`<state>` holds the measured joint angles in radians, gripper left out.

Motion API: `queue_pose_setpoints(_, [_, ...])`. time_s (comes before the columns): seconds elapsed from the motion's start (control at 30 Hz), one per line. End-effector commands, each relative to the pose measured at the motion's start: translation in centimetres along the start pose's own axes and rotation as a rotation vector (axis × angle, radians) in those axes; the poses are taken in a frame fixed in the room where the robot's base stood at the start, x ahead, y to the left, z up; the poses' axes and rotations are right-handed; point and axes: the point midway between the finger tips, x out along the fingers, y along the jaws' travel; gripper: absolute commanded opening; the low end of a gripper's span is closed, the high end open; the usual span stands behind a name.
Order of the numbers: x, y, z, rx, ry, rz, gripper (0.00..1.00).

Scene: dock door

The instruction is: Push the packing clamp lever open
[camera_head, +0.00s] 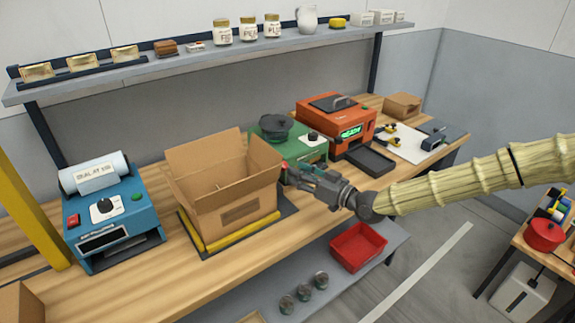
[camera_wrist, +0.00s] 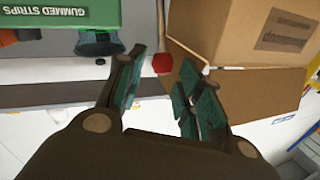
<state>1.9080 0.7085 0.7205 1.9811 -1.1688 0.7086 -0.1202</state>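A red knob (camera_wrist: 162,63), which looks like the end of the clamp lever, shows in the wrist view between and just beyond my fingertips, beside the cardboard box. A small red spot shows near my fingers in the head view (camera_head: 284,168); the rest of the lever is hard to make out. My gripper (camera_head: 291,173) is at the right side of the open cardboard box (camera_head: 225,183). In the wrist view my two fingers (camera_wrist: 160,72) stand apart with nothing held between them. I cannot tell whether they touch the knob.
The box stands on a dark base with a yellow bar (camera_head: 236,232). A blue machine (camera_head: 112,222) is left of it. A green machine (camera_head: 300,146) and an orange machine (camera_head: 335,122) stand behind my gripper. A red bin (camera_head: 358,247) sits on the lower shelf.

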Motion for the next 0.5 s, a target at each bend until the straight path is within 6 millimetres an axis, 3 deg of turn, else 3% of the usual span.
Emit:
queue_pose_setpoints(0.2, [3.0, -0.1, -0.2, 0.000, -0.001, 0.000, 0.36])
queue_pose_setpoints(0.5, [4.7, 0.0, -0.1, 0.000, 0.000, 0.000, 0.36])
